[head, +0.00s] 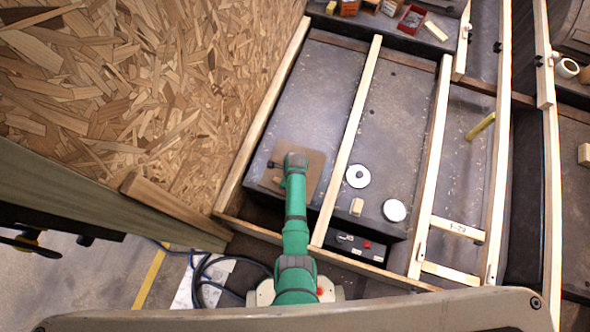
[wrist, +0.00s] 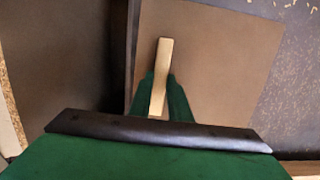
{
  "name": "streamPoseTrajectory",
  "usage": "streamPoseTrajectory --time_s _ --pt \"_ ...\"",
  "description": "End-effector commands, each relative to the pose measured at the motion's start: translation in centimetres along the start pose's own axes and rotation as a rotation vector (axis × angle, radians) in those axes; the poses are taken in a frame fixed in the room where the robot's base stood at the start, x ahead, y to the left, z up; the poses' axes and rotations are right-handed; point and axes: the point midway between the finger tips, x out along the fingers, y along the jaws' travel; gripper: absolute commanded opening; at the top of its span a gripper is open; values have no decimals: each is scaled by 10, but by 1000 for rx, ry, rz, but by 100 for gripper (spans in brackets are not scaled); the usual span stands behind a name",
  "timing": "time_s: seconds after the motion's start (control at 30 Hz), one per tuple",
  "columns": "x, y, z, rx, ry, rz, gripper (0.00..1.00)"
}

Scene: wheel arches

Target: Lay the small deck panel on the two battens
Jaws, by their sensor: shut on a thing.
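The small deck panel (head: 312,176) is a flat brown square with a pale wooden grip strip (wrist: 165,55) on its face. In the wrist view the panel (wrist: 225,70) fills much of the picture. My gripper (wrist: 162,98) is shut on the strip, with one green finger on each side. In the head view my arm covers the fingers and the middle of the panel, which is over the left bay of the frame. Two short pale crosspieces, which look like the battens, lie between joists at lower right: one marked (head: 458,229), one nearer (head: 450,273). They are bare.
Long pale joists (head: 348,140) divide the bays. Two white discs (head: 358,175) and a small wood block (head: 357,207) lie in the middle bay. A chipboard sheet (head: 150,90) stands at left. A yellow bar (head: 480,126) is at right.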

Motion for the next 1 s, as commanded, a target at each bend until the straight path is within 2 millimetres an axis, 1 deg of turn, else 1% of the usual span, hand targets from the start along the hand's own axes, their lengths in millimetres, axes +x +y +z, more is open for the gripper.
streamPoseTrajectory --time_s 0.73,0.87,1.0 --pt "-1 0 1 -1 -1 0 0" --pt "-8 -1 2 -1 -1 -2 0" --pt "-26 -1 4 -1 -2 -4 0"
